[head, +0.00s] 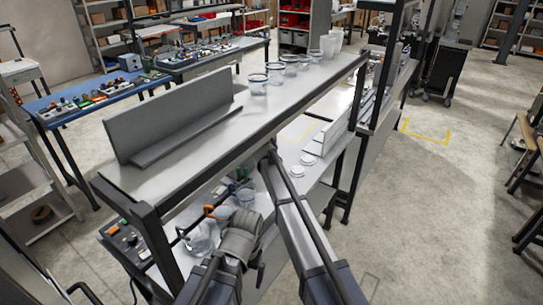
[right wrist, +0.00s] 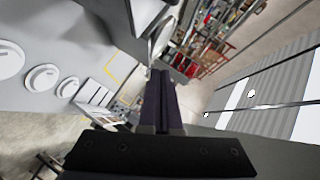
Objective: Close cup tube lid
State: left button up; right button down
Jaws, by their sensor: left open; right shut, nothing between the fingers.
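Clear cups (head: 258,84) stand in a row on the upper shelf, with taller clear cups or tubes (head: 328,46) at the far end. I cannot tell which piece is the cup tube lid. My left gripper (head: 196,224) is open below the upper shelf's near edge, close to clear containers (head: 200,243); its fingers are hard to make out. My right gripper (right wrist: 162,100) is shut and empty. In the head view its tip is at the shelf edge, partly hidden.
The upper shelf (head: 180,165) carries a grey upright panel (head: 170,115). Its dark front rail and posts lie close to both arms. A blue table (head: 95,100) with small parts stands at left. Open floor (head: 430,190) lies to the right.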

jog(key=s+d+r+m+t, duration=0.1)
jog(key=s+d, duration=0.2)
jog(key=s, duration=0.3)
jog(key=s+d+r, duration=0.1)
jog(key=s+d, duration=0.2)
jog(key=s, duration=0.4)
jog(key=s+f+n+g+h+b, duration=0.1)
jog(key=s+f+n+g, duration=0.35)
jog(key=s+f, duration=0.45)
jog(key=s+f+n+g, duration=0.4)
jog(key=s+f+n, duration=0.15)
jog(key=s, duration=0.55)
pick_arm(q)
jog(key=f, duration=0.3)
jog(key=shift+s+a+b, duration=0.2)
jog(key=shift+s+b, duration=0.15)
jog(key=shift+b, duration=0.05)
pick_arm(e)
jog(key=s+d+f+n+g, duration=0.1)
jog(key=s+f+n+g, duration=0.1)
jog(key=s, duration=0.7)
jog(key=s+d+f+n+g+h, duration=0.1)
jog(key=s+n+g, duration=0.3)
jog(key=s, duration=0.6)
jog(key=shift+s+f+n+g, duration=0.35)
jog(key=shift+f+n, duration=0.35)
jog(key=shift+f, duration=0.15)
